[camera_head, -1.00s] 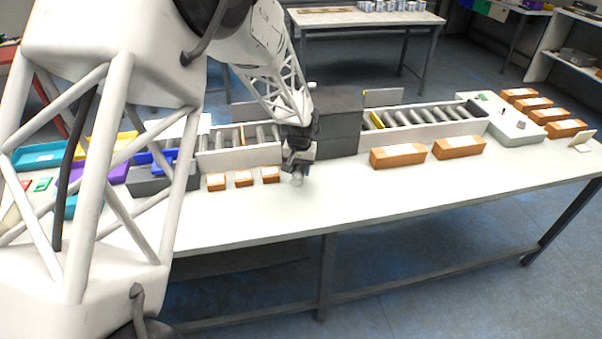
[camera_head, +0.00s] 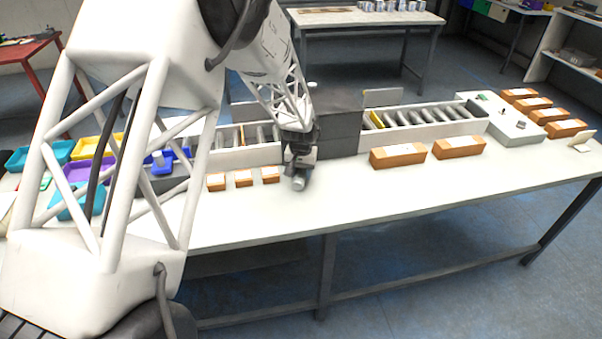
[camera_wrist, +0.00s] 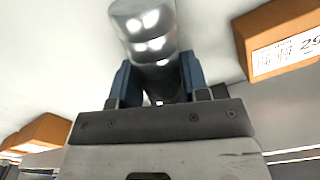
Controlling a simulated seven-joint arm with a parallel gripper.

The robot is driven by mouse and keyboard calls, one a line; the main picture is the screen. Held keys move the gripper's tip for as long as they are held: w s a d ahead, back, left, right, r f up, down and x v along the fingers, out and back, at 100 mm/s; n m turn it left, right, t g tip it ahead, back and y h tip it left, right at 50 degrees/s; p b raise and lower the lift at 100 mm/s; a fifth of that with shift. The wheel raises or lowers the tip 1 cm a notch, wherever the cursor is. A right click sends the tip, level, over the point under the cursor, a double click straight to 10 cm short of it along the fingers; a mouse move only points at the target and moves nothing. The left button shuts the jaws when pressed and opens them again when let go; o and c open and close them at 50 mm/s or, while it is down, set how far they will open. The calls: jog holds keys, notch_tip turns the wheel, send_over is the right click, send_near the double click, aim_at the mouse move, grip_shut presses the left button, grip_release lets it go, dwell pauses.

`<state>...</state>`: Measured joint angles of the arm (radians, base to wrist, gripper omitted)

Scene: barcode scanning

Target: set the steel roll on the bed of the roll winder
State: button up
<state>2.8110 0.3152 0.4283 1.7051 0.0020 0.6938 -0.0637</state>
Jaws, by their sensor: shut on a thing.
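The steel roll (camera_wrist: 150,30) is a shiny grey cylinder between the blue fingers of my gripper (camera_wrist: 157,85) in the wrist view. My gripper is shut on it, with one end of the roll sticking out past the fingertips. In the head view, my gripper (camera_head: 300,168) is over the white table in front of the dark box, with the roll (camera_head: 299,183) at its lower end, close to the tabletop. A blue-and-grey unit (camera_head: 160,168) at the left, partly behind my arm, may be the roll winder. I cannot make out its bed clearly.
Several small orange boxes (camera_head: 243,178) stand just left of my gripper, and two longer ones (camera_head: 397,155) to the right. A roller conveyor (camera_head: 425,115) and a dark box (camera_head: 338,125) line the back. The table front (camera_head: 400,200) is clear.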

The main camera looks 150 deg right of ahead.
jog(key=shift+f, duration=0.3)
jog(key=o, duration=1.1)
jog(key=shift+o, duration=0.2)
notch_tip(320, 180, up, 12)
jog(key=shift+o, duration=0.3)
jog(key=shift+r, duration=0.1)
